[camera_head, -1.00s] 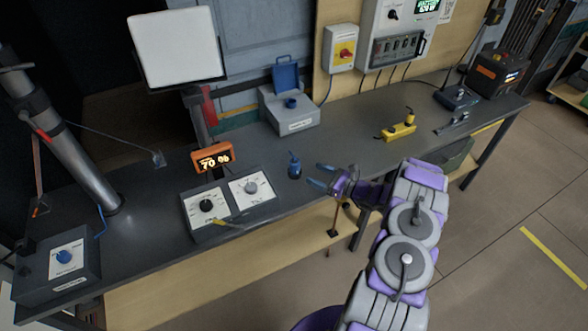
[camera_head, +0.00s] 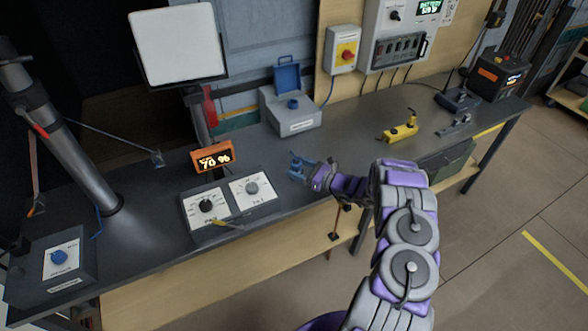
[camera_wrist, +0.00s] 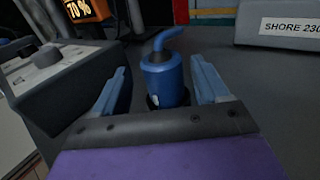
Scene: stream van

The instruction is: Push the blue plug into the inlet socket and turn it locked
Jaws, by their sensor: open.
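The blue plug (camera_wrist: 165,82) stands upright on the dark bench, its bent top pointing up and right in the wrist view. My gripper (camera_wrist: 163,85) is open, with one blue finger on each side of the plug and a visible gap at both sides. In the head view my gripper (camera_head: 298,169) is at the plug's spot and mostly hides it. The inlet box (camera_head: 294,120) is grey with a raised blue lid (camera_head: 287,75) and a blue round socket (camera_head: 292,104) on top. In the wrist view only the box's labelled front (camera_wrist: 290,27) shows.
A dial box (camera_head: 230,205) and an orange 70 % display (camera_head: 213,157) stand left of my gripper. A wall panel (camera_head: 400,30) rises behind. The bench between plug and inlet box is clear.

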